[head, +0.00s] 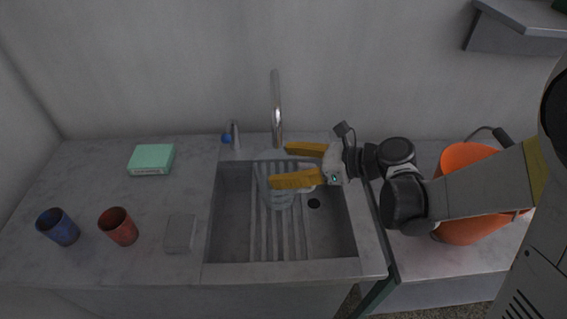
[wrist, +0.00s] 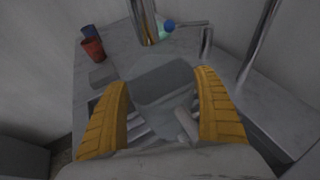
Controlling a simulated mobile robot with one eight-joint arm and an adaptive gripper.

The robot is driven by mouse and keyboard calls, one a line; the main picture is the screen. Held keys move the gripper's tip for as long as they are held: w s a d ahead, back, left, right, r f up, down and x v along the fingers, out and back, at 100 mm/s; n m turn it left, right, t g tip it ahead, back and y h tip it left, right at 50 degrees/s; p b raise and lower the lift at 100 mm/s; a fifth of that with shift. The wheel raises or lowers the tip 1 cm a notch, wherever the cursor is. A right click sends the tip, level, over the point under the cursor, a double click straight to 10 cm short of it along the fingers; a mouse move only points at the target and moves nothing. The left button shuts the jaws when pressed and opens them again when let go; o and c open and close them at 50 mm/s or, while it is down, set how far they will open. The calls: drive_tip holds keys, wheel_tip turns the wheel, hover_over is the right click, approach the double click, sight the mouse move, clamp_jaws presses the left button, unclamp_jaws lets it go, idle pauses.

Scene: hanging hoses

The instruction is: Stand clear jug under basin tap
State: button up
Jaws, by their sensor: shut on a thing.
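The clear jug (head: 278,199) is see-through and faint in the head view, over the basin (head: 330,232). My gripper (head: 281,165) is shut on it, with one yellow finger on each side. In the wrist view the jug (wrist: 165,85) lies between the two fingers (wrist: 163,105). The chrome tap (head: 277,110) rises at the basin's back edge. In the wrist view its spout end (wrist: 148,32) shows just beyond the jug. I cannot tell whether the jug's base touches the basin's ribs or whether its mouth is right below the spout.
A soap dispenser (head: 235,135) with a blue object (head: 226,139) stands left of the tap. A blue cup (head: 60,229), a red cup (head: 121,228), a grey block (head: 181,234) and a green box (head: 151,158) are on the left counter. An orange bucket (head: 462,158) stands right.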

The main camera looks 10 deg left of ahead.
drive_tip(key=shift+f+b, duration=0.3)
drive_tip(key=shift+f, duration=0.1)
drive_tip(key=o, duration=1.4)
drive_tip(key=shift+c, duration=0.2)
